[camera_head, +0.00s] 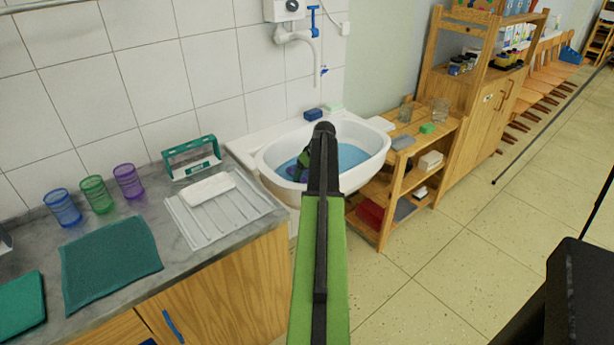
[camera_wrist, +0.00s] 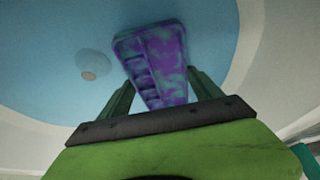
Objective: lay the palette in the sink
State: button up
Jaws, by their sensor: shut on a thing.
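The white sink (camera_head: 372,172) stands against the tiled wall, with a blue inside. My arm reaches over its left part, and my gripper (camera_head: 303,160) is low inside the basin. In the wrist view my gripper (camera_wrist: 162,82) is shut on the palette (camera_wrist: 152,62), a purple and teal slab with slots along one side. The palette is above the blue basin floor (camera_wrist: 50,50), near the round drain (camera_wrist: 93,66); whether it touches the floor I cannot tell. In the head view my arm and gripper largely hide the palette.
Left of the sink, the counter holds a white drying tray (camera_head: 185,222), a green rack (camera_head: 191,157), a teal cloth (camera_head: 108,262) and coloured cups (camera_head: 95,194). A wooden shelf (camera_head: 392,185) stands right of the sink. A faucet (camera_head: 312,48) hangs above the basin.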

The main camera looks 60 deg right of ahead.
jog(key=shift+f+b, duration=0.65)
jog(key=o, duration=1.4)
jog(key=shift+r, duration=0.15)
jog(key=shift+r+p, duration=0.25)
jog(key=shift+p, duration=0.15)
jog(key=p+v, duration=1.1)
jog(key=v, duration=0.1)
jog(key=shift+r+p, duration=0.35)
